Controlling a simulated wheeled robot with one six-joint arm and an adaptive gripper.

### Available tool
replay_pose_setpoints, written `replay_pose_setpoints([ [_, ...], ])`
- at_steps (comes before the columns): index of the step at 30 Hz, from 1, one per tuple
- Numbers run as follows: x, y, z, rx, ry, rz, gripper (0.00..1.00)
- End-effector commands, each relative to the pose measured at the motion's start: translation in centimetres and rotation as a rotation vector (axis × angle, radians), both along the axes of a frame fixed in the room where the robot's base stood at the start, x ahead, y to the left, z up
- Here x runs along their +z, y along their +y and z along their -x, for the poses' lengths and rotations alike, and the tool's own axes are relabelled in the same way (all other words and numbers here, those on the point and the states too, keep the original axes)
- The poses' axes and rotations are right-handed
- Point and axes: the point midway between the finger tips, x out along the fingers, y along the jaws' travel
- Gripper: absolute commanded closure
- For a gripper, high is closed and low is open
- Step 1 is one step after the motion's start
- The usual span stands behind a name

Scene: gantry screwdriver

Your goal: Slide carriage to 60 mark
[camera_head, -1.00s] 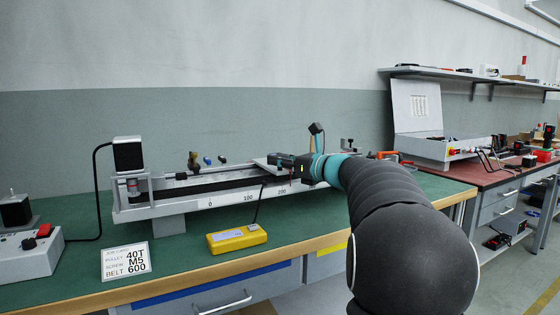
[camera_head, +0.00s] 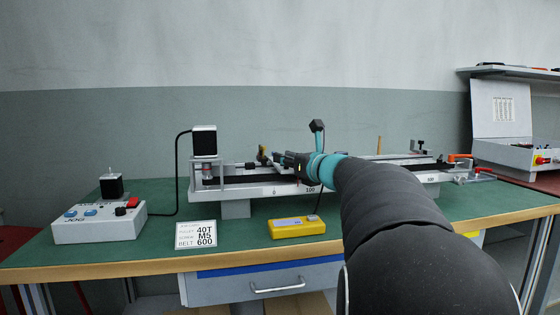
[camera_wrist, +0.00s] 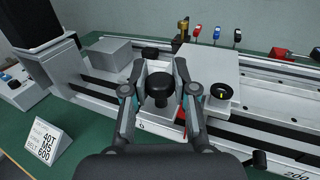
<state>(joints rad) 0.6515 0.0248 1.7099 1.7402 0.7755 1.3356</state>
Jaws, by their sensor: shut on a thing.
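The carriage (camera_wrist: 210,68) is a light grey plate on the gantry rail, seen in the wrist view. A black knob (camera_wrist: 160,88) stands on it, and my gripper (camera_wrist: 161,75) is shut on this knob, one finger on each side. A red pointer (camera_wrist: 184,122) shows at the carriage's front edge. The scale on the rail (camera_wrist: 285,152) shows a 0 left of the pointer and 200 far to its right; the part between is partly hidden by my finger. In the head view my gripper (camera_head: 287,160) is over the rail between 0 and 100, hiding most of the carriage.
A black motor (camera_head: 204,142) stands at the rail's left end. A grey jog box (camera_head: 98,222), a job card (camera_head: 196,235) and a yellow cabled meter (camera_head: 297,227) lie on the green bench (camera_head: 150,195). Small coloured fittings (camera_wrist: 215,33) stand behind the rail.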

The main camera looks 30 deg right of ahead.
Motion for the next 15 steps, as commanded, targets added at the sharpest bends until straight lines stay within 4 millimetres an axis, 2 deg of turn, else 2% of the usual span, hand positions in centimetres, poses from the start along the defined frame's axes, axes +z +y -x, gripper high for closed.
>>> replay_pose_setpoints([
  [11, 0.07, 0.04, 0.02, -0.004, -0.001, 0.0, 1.0],
  [12, 0.07, 0.06, 0.02, -0.004, -0.001, 0.0, 0.68],
  [15, 0.07, 0.12, -0.02, -0.002, -0.001, 0.0, 0.49],
])
